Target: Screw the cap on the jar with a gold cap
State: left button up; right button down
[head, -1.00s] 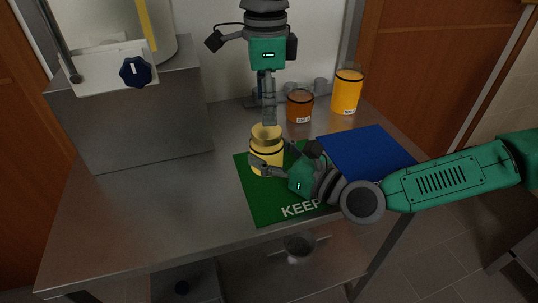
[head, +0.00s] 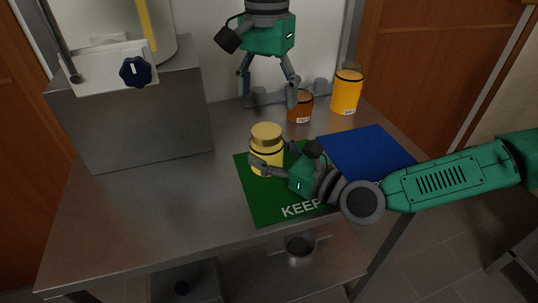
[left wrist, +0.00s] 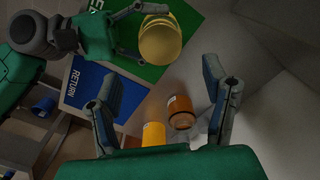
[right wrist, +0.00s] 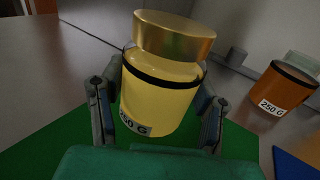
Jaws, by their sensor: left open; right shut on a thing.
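In the right wrist view the cap (right wrist: 173,36) sits above the jar's dark band and 250 G label. My right gripper (right wrist: 155,108) is shut on the jar's body, one finger on each side. My left gripper (head: 268,92) is open and empty, above and behind the jar, clear of the cap. Its spread fingers also show in the left wrist view (left wrist: 170,90).
An orange-brown jar (head: 299,107) and a taller yellow-orange jar (head: 346,92) stand at the back right, close to my left gripper. A blue RETURN mat (head: 366,150) lies empty on the right. A steel box (head: 140,125) fills the back left. The front left of the table is clear.

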aim_at(267, 130)
pick_arm(q)
notch_tip(267, 130, down, 8)
jog(key=shift+f, duration=0.1)
dwell(0.4)
jog(key=shift+c, duration=0.4)
jog(key=c, duration=1.2)
jog(key=shift+o, duration=0.2)
jog(key=shift+m, duration=0.7)
jog(key=o, duration=1.3)
jog(key=shift+r, duration=2.35)
jog(key=shift+r, duration=0.1)
jog(key=shift+c, duration=0.3)
